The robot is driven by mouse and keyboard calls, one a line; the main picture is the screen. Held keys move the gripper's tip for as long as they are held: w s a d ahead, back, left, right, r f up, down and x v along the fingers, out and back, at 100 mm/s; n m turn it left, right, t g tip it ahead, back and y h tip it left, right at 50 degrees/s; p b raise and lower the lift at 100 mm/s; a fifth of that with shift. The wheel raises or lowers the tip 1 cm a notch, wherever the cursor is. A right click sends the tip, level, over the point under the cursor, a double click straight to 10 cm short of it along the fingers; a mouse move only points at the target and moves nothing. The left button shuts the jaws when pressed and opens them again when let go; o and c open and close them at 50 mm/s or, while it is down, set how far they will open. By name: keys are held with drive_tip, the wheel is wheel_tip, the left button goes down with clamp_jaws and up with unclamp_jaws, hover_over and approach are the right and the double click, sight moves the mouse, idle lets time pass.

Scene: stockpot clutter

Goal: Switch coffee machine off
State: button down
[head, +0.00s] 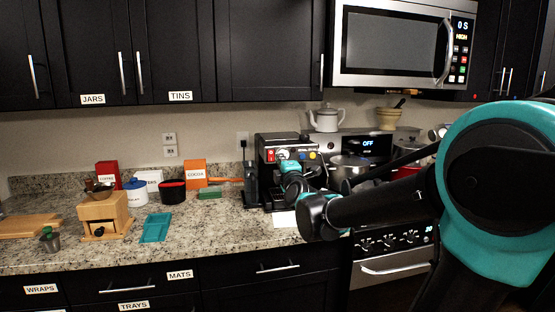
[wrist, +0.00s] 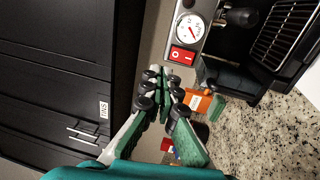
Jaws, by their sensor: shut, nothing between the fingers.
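The coffee machine (head: 265,148) is a dark and metal espresso machine on the counter, left of the stove. Its front panel shows a red switch (head: 270,156) and a round gauge (head: 283,153). In the wrist view the red rocker switch (wrist: 183,56), marked O and I, sits beside the white gauge (wrist: 190,29). My gripper (wrist: 164,74) is shut and empty, its fingertips just below and left of the switch in that picture. I cannot tell whether they touch the panel. In the head view my gripper (head: 287,168) is in front of the machine and hides part of it.
A grinder (head: 102,212), a teal tray (head: 156,227), an orange box (head: 195,173) and a black-and-red container (head: 172,191) stand left of the machine. A pot (head: 348,168) is on the stove to its right. Dark cupboards (head: 265,50) hang above.

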drive_tip(key=shift+s+d+r, duration=0.15)
drive_tip(key=shift+s, duration=0.65)
drive_tip(key=shift+s+d+r, duration=0.1)
drive_tip(key=shift+s+d, duration=0.05)
drive_tip(key=shift+s, duration=0.6)
drive_tip(key=s+d+f+m+g, duration=0.3)
drive_tip(key=s+f+m+g, duration=0.15)
drive_tip(key=f, duration=0.75)
drive_tip(key=s+d+f+m+g, duration=0.2)
drive_tip(key=s+f+m+g, duration=0.3)
drive_tip(key=f, duration=0.6)
drive_tip(key=s+d+f+m+g+h, duration=0.2)
drive_tip(key=s+d+f+m, duration=0.2)
drive_tip(key=s+f, duration=0.3)
drive_tip(key=s+d+f+m+g+h, duration=0.1)
drive_tip(key=s+d+f+m+g, duration=0.2)
drive_tip(key=s, duration=0.7)
wheel_tip(320, 180, down, 4)
drive_tip(key=d+m, duration=0.2)
drive_tip(key=m, duration=0.1)
drive_tip(key=shift+s+d+f+m+h, duration=0.15)
drive_tip(key=shift+s+f+m+h, duration=0.1)
drive_tip(key=shift+m+h, duration=0.15)
drive_tip(key=shift+g, duration=0.25)
